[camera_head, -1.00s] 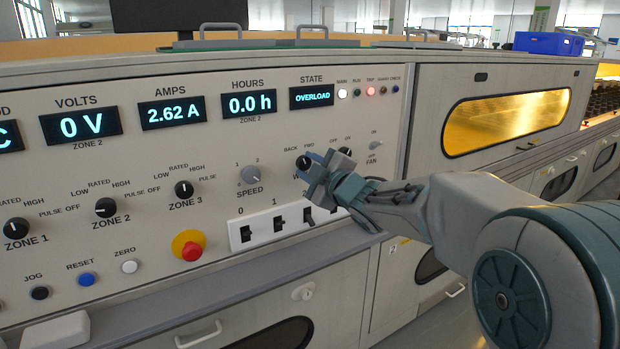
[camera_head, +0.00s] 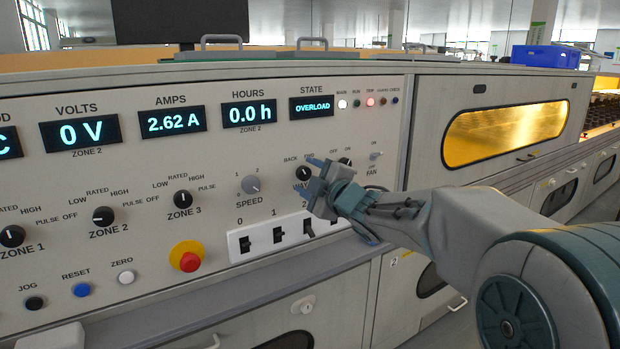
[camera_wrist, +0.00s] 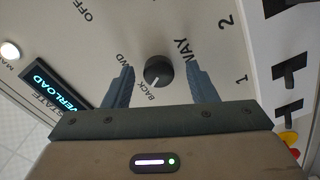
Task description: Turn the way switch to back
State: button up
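The way switch is a round black knob (camera_head: 303,173) on the grey panel, partly behind my gripper in the head view. In the wrist view the knob (camera_wrist: 158,71) shows whole, and its white mark points toward the word BACK. My gripper (camera_head: 313,176) is open in front of the knob. In the wrist view the two fingers of my gripper (camera_wrist: 160,69) stand on either side of the knob with a visible gap on each side. The WAY label is partly covered in the head view.
The speed knob (camera_head: 250,184) is to the left, and the fan switch (camera_head: 375,155) is to the right. A strip of black toggles (camera_head: 279,231) lies below, partly hidden by my gripper. A red button (camera_head: 189,261) is further left. The state display (camera_head: 311,106) reads OVERLOAD.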

jog(key=p+v, duration=0.3)
jog(key=v, duration=1)
jog(key=shift+s+d, duration=0.25)
jog(key=shift+s, duration=0.05)
jog(key=s+d+r+m+g+h+p, duration=0.2)
jog(key=d+r+m+h+p, duration=0.3)
jog(key=p, duration=0.3)
jog(key=s+d+r+m+g+h+p, duration=0.1)
jog(key=s+d+r+m+h+p, duration=0.15)
jog(key=d+m+h+p, duration=0.45)
jog(key=s+a+r+m+g+y+p, duration=0.1)
jog(key=s+m+g+p, duration=0.3)
jog(key=s+p, duration=0.3)
jog(key=s+a+r+m+g+y+p, duration=0.1)
jog(key=s+m+g+p, duration=0.3)
jog(key=s+p, duration=0.3)
jog(key=s+g, duration=0.1)
jog(key=s, duration=0.3)
jog(key=shift+r, duration=0.35)
jog(key=shift+d, duration=0.1)
